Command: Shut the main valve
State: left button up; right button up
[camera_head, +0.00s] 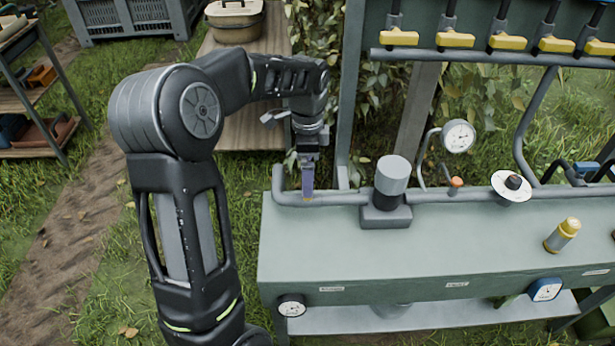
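A grey-green bench (400,252) carries a grey pipe (448,196) along its back edge. My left gripper (307,172) points down at the left end of this pipe. A narrow blue-violet piece (307,182) stands upright right below the gripper, at the pipe. I cannot tell whether it is a valve lever or part of the gripper, nor whether the fingers are closed on it. No part is clearly marked as the main valve. My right gripper does not clearly show.
A grey cylinder on a block (392,175), a pressure gauge (458,136), a white disc with a black knob (511,186) and a yellow cylinder (562,234) are on the bench. Several yellow-handled valves (455,39) hang above. A blue and black part (585,168) is near the right edge.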

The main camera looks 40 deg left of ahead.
pick_arm(q)
jog(key=shift+r, duration=2.1)
